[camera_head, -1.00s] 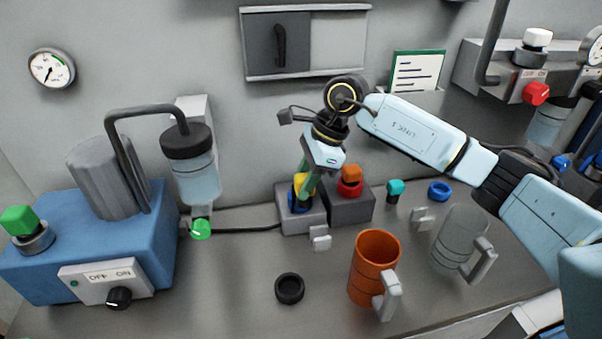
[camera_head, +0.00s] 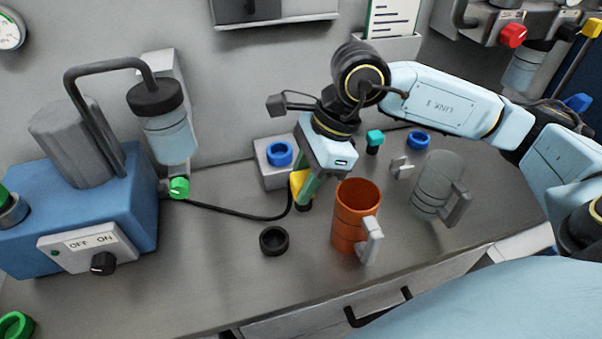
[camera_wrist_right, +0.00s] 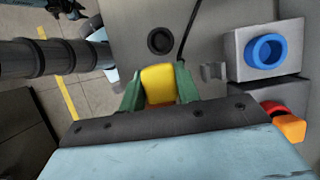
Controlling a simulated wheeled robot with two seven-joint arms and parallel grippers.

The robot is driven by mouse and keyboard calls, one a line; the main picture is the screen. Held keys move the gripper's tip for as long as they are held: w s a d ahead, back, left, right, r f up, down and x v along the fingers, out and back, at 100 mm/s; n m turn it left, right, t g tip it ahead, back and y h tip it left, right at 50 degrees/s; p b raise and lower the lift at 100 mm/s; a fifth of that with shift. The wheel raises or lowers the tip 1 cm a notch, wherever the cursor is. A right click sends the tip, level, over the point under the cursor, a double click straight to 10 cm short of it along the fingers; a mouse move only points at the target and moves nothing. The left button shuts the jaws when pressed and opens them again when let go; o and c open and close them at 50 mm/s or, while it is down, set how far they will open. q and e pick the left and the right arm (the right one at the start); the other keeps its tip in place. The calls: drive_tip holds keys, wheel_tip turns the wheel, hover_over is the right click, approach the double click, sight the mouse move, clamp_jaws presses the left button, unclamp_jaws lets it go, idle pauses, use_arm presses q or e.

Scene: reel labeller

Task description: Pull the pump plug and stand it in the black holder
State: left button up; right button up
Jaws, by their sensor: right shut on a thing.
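My right gripper (camera_head: 306,188) is shut on the yellow plug (camera_head: 299,183) and holds it off its socket, to the right of the black holder. The plug also shows between the green fingers in the right wrist view (camera_wrist_right: 158,84). A black cable (camera_head: 232,214) runs from the plug towards the pump at the left. The blue socket (camera_head: 279,154) on the grey box is empty. The black holder (camera_head: 274,241), an open ring, lies empty on the bench and also shows in the right wrist view (camera_wrist_right: 160,41). My left gripper is out of view.
An orange mug (camera_head: 356,219) stands close to the right of my right gripper. A clear mug (camera_head: 430,186) stands farther right. The blue pump unit (camera_head: 100,207) is at the left. The bench left of the holder is clear apart from the cable.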

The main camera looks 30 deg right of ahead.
sight(303, 176)
drive_tip(key=shift+r+p, duration=1.6)
drive_tip(key=shift+r, duration=1.45)
